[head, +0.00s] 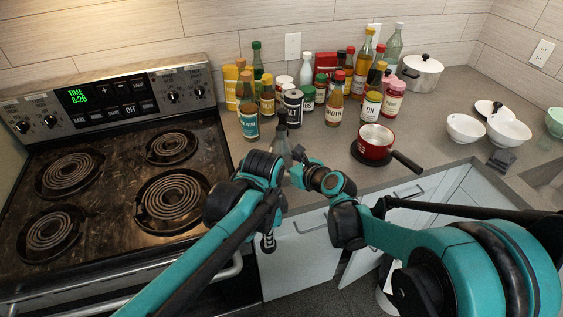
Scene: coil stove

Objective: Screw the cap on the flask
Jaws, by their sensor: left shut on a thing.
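A grey, see-through flask (281,146) stands upright at the front edge of the counter, its narrow neck pointing up. My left gripper (279,172) is at the flask's lower part and is shut on it; the arm links hide much of the grip. My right gripper (298,165) is close beside the flask on its right. Its fingers are too small and covered to tell whether they are open or shut. I cannot make out the cap for certain.
A coil stove (110,190) fills the left. Many bottles, jars and cans crowd the counter behind the flask. A red saucepan (375,142) stands to the right, its handle toward the front. White bowls (508,131) and a pot (421,74) are farther right.

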